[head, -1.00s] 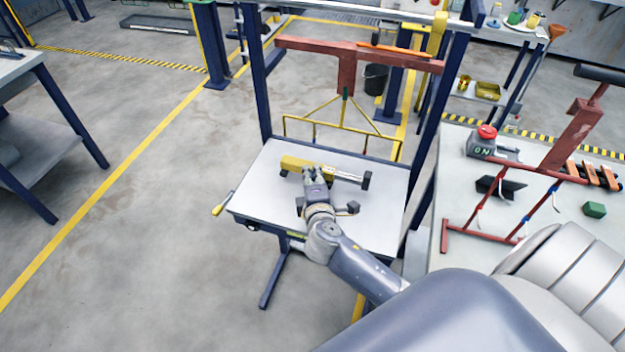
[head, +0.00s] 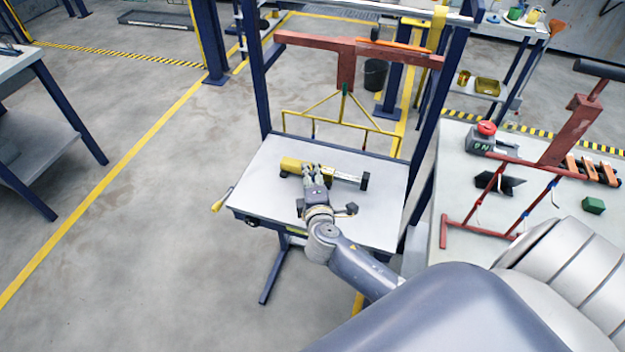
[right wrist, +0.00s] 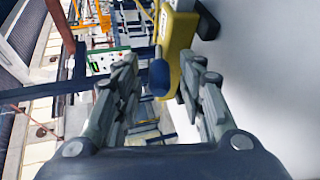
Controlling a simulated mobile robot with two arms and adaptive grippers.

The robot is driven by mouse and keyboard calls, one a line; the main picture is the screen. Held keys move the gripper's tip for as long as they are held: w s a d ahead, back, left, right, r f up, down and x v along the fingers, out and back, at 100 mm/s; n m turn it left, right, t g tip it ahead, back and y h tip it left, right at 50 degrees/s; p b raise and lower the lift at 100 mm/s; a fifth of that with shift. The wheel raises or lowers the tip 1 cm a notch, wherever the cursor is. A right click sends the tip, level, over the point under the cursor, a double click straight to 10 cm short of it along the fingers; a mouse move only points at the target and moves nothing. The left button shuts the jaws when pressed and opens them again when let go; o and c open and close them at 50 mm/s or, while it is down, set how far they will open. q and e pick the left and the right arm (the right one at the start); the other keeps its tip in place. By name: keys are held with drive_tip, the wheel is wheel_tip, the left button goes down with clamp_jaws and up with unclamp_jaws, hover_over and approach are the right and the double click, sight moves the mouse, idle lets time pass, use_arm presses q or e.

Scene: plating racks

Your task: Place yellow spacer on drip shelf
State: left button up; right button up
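The yellow spacer (head: 293,164) is a yellow body with a metal bar and a black end, lying on the pale drip shelf (head: 262,190) under the hanging rack. My right gripper (head: 313,168) is over the shelf, its fingers reaching the spacer's middle and covering part of it. In the right wrist view, my right gripper (right wrist: 168,78) has its fingers spread wide. The yellow spacer (right wrist: 180,45) shows near the right-hand finger, with a gap to the left-hand one. Contact with that finger cannot be told. My left gripper is not in view.
A red crossbar (head: 347,62) with a yellow hanging frame (head: 343,122) stands behind and above the shelf, between blue posts. A bench at right holds a red-topped button box (head: 485,138), a red rack (head: 480,232) and a green block (head: 593,205).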

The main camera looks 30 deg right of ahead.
drive_tip(key=shift+r, duration=0.15)
drive_tip(key=shift+s+a, duration=0.2)
drive_tip(key=shift+s, duration=0.15)
drive_tip(key=b+v, duration=0.2)
drive_tip(key=v, duration=0.8)
drive_tip(key=shift+s+a+r, duration=0.2)
drive_tip(key=shift+s+r, duration=0.05)
drive_tip(key=shift+s, duration=0.3)
